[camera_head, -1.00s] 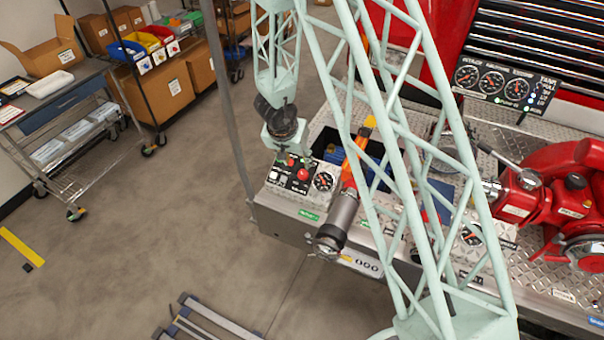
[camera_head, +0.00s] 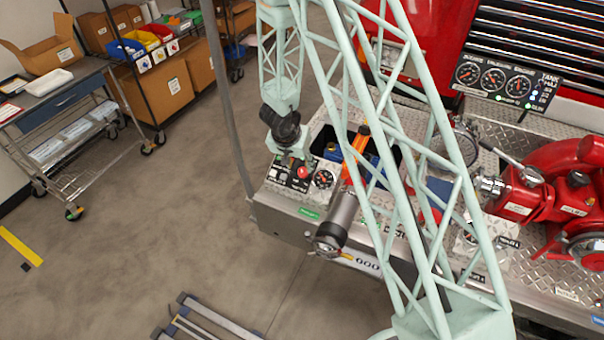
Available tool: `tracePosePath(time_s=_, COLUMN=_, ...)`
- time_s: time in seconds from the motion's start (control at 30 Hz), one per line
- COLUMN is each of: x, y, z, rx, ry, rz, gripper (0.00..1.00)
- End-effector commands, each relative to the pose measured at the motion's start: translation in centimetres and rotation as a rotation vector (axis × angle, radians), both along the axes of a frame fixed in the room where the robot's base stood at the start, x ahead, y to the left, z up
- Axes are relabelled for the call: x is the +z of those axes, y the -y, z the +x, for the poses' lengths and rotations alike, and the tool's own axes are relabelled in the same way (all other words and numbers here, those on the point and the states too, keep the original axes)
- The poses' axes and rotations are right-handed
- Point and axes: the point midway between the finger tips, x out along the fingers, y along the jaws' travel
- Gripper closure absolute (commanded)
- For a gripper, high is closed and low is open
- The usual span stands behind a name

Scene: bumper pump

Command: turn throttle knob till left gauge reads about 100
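A control panel (camera_head: 288,176) sits on the left end of the metal deck. A round red knob (camera_head: 304,172) shows on it, and a small dial (camera_head: 323,179) sits to its right. I cannot tell which control is the throttle knob. My gripper (camera_head: 299,154) is at the end of my pale green arm, over the panel's back edge close to the red knob. Its fingers are not distinguishable, nor whether it touches anything. A black gauge board at the upper right has a left gauge (camera_head: 467,73), a middle gauge (camera_head: 493,79) and a right gauge (camera_head: 517,84). Their readings are too small to read.
A grey cylindrical nozzle with an orange part (camera_head: 339,215) lies right of the panel. An open bin (camera_head: 321,135) is behind the panel. Red pump pipework (camera_head: 550,190) fills the right side. A wire cart (camera_head: 75,125) stands at left.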

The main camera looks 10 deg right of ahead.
Motion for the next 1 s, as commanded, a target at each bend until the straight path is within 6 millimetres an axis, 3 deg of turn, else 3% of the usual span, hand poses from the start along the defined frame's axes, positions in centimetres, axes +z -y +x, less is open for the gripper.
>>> tracePosePath(time_s=0.6, x=-6.1, y=1.5, z=2.1, rx=0.0, ry=0.0, rz=0.0, gripper=0.62)
tracePosePath(time_s=1.0, x=-7.2, y=1.8, z=2.5, rx=-0.001, ry=0.0, rz=0.0, gripper=0.62)
